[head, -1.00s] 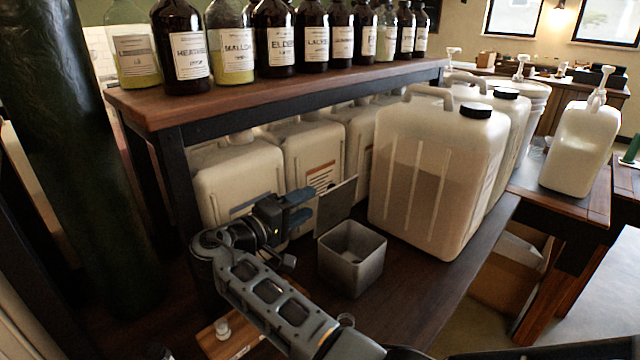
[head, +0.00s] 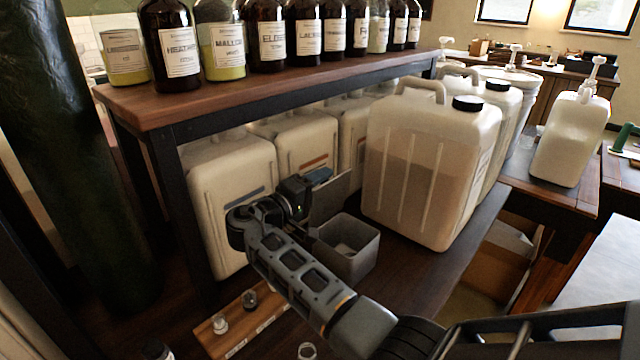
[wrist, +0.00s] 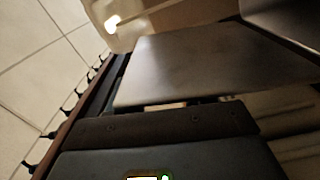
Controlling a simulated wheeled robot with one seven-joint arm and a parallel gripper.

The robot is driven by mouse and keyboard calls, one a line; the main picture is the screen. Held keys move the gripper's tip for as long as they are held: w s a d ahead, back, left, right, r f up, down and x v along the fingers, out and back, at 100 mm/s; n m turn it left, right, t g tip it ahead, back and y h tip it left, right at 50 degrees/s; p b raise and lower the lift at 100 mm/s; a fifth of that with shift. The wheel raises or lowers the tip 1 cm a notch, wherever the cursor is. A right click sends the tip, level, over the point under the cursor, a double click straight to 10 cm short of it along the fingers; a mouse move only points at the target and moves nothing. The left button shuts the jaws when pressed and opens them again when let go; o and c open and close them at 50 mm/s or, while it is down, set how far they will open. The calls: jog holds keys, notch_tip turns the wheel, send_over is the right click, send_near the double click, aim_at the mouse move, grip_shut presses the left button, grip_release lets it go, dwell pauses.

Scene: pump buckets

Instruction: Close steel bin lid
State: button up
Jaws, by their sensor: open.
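The small grey steel bin (head: 358,262) stands open-topped on the dark wooden surface. Its lid (head: 333,197) stands raised at the bin's back left edge. My gripper (head: 320,177) is open, at the far left side of the lid, with its blue fingers partly hidden by the lid and wrist. I cannot tell whether they touch it. In the wrist view the lid (wrist: 190,62) fills the middle as a flat grey plate, just beyond the dark gripper body.
A large cream jug (head: 425,170) stands close right of the bin. More jugs (head: 228,190) stand behind my arm, under a shelf (head: 270,85) holding several bottles. A wooden strip with small jars (head: 240,318) lies in front. Free surface shows right of the bin.

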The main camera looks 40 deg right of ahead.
grip_shut()
dwell(0.5)
